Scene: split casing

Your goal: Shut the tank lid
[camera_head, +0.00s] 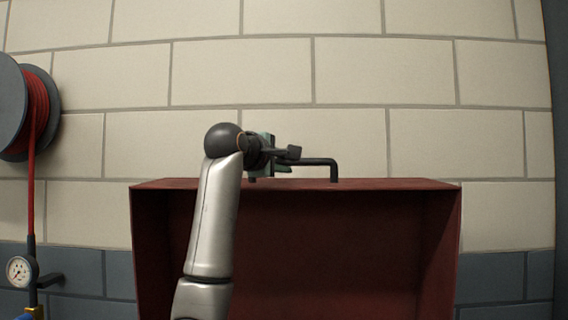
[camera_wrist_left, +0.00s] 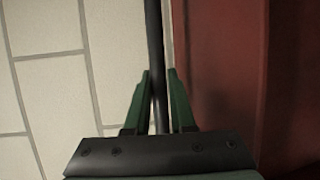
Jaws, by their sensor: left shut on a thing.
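The tank lid (camera_head: 330,245) is a dark red, box-like shell standing raised, its hollow inside towards me. A black bar handle (camera_head: 322,161) sits on its upper edge. My left gripper (camera_head: 278,158) is at the left part of this handle, its arm passing in front of the lid. In the left wrist view the green fingers (camera_wrist_left: 159,80) are shut around the black bar (camera_wrist_left: 154,35), with the red lid surface (camera_wrist_left: 220,80) beside it on the right. The tank body and the lid's lower edge are out of view. My right gripper does not show.
A pale block wall (camera_head: 400,80) with a dark lower band (camera_head: 505,275) stands behind. A red hose reel (camera_head: 30,105) hangs at the left, with a round gauge (camera_head: 19,269) below. The space right of the lid looks clear.

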